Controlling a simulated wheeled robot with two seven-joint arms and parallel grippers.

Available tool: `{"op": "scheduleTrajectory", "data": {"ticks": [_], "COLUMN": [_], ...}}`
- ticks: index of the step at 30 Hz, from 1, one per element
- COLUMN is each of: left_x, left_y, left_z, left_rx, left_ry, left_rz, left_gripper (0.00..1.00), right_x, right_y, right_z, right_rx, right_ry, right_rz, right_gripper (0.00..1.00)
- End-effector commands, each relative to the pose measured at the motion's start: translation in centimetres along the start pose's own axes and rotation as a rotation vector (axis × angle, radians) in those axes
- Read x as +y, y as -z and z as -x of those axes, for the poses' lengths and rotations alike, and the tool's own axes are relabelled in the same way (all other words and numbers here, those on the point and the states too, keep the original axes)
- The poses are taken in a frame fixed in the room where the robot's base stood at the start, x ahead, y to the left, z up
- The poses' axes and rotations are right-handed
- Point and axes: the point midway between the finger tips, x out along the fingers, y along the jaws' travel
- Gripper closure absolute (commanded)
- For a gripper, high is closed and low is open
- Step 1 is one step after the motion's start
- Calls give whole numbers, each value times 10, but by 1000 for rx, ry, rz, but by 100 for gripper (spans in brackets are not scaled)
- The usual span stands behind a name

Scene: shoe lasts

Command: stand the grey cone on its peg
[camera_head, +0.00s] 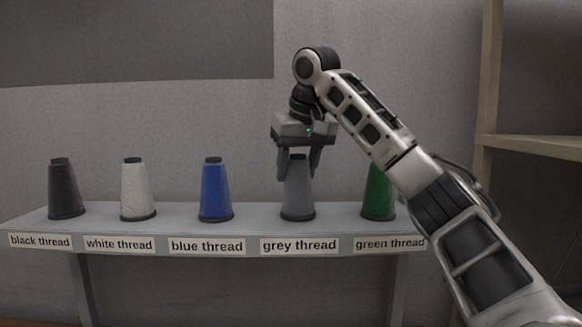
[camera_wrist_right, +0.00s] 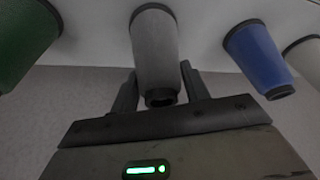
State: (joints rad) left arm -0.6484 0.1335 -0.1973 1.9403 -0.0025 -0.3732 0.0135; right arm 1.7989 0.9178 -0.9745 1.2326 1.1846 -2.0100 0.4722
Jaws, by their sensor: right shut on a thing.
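The grey cone (camera_head: 298,196) stands upright on the shelf (camera_head: 258,222), above the "grey thread" label (camera_head: 299,246). My right gripper (camera_head: 298,172) comes from above and is shut on the upper part of the cone, one finger on each side. In the right wrist view the grey cone (camera_wrist_right: 155,50) lies between the fingers of my right gripper (camera_wrist_right: 160,90). The cone hides its peg, so I cannot tell how it sits on it. My left gripper is not in view.
The blue cone (camera_head: 215,192) stands left of the grey one, the green cone (camera_head: 378,192) right, partly behind my right arm. The white cone (camera_head: 137,190) and black cone (camera_head: 65,190) stand farther left. A wooden rack (camera_head: 488,140) is at the right.

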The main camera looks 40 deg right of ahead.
Motion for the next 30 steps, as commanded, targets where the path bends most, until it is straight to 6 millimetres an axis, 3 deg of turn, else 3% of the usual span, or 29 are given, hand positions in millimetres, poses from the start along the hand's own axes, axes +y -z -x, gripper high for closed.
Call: {"op": "scheduleTrajectory", "data": {"ticks": [6, 7, 9, 22, 30], "left_x": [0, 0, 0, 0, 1], "left_y": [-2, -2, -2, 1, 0], "left_z": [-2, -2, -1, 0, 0], "left_rx": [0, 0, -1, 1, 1], "left_ry": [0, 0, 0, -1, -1], "left_rz": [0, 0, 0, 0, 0], "left_gripper": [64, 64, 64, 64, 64], "right_x": [-1, -1, -1, -1, -1], "right_y": [-2, -2, -1, 1, 1], "right_z": [-5, -6, -5, 5, 45], "right_rx": [0, -1, -1, 2, 6], "right_ry": [1, 0, 0, 0, 0], "right_rz": [3, 3, 3, 2, 2], "right_gripper": [82, 51, 33, 33, 33]}}
